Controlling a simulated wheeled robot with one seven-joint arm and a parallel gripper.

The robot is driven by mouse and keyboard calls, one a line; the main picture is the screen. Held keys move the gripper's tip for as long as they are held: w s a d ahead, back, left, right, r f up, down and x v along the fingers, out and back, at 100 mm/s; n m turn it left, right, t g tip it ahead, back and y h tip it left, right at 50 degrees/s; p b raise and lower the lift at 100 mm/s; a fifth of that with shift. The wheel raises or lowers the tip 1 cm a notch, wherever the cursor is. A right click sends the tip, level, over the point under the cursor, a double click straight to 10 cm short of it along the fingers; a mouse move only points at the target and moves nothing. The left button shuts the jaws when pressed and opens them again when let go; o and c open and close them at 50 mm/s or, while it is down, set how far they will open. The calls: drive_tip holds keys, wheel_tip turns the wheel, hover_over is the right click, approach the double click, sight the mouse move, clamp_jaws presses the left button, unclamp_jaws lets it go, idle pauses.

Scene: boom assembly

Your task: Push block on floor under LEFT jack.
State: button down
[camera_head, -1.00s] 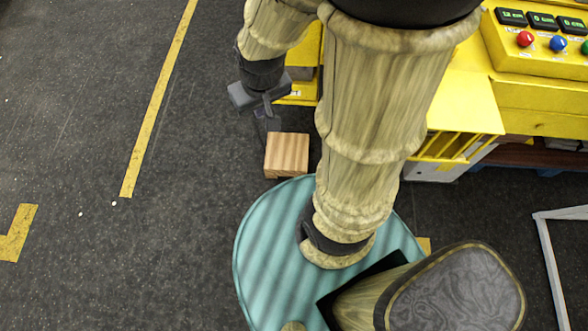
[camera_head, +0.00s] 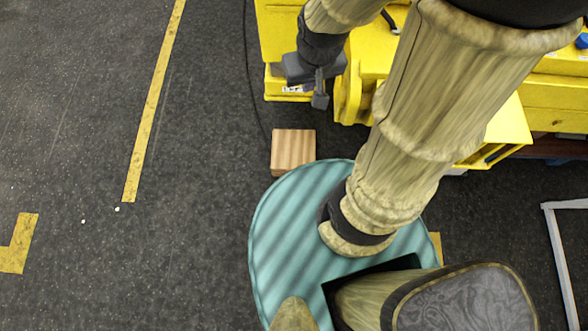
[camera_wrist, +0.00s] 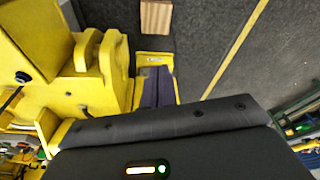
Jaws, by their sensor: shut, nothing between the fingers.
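The wooden block (camera_head: 293,149) lies on the dark floor in the head view, just beyond my teal base. It also shows at the top of the wrist view (camera_wrist: 156,17). The yellow machine's lower yellow part with a white label (camera_head: 283,92) is beyond the block, with a strip of floor between them; I cannot tell for sure whether this is the left jack. My gripper (camera_head: 320,99) is shut and empty. It is up and right of the block in the head view, in front of the yellow machine, and apart from the block. Its dark fingers (camera_wrist: 158,84) overlap the yellow labelled part in the wrist view.
Yellow machine bodywork (camera_head: 275,40) stands close behind and right of my gripper. A thin dark cable (camera_head: 248,75) runs along the floor left of it. A yellow floor line (camera_head: 152,110) lies farther left. The floor left of the block is clear.

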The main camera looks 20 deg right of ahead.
drive_tip(key=w+f+m+b, duration=0.1)
drive_tip(key=w+f+b, duration=0.3)
drive_tip(key=f+b, duration=0.75)
drive_tip(key=w+f+g+b, duration=0.1)
drive_tip(key=w+f+b, duration=0.4)
drive_tip(key=f, duration=1.2)
drive_tip(key=w+f+m+b, duration=0.1)
drive_tip(key=w+f+b, duration=0.2)
drive_tip(key=f+b, duration=0.9)
wheel_tip(320, 180, down, 49)
drive_tip(key=m+g+b, duration=0.1)
drive_tip(key=b, duration=2)
drive_tip(key=shift+s+a+f+m+g+b, duration=0.2)
drive_tip(key=shift+a+m+g+b, duration=0.1)
drive_tip(key=shift+a+b, duration=0.1)
drive_tip(key=shift+f, duration=0.1)
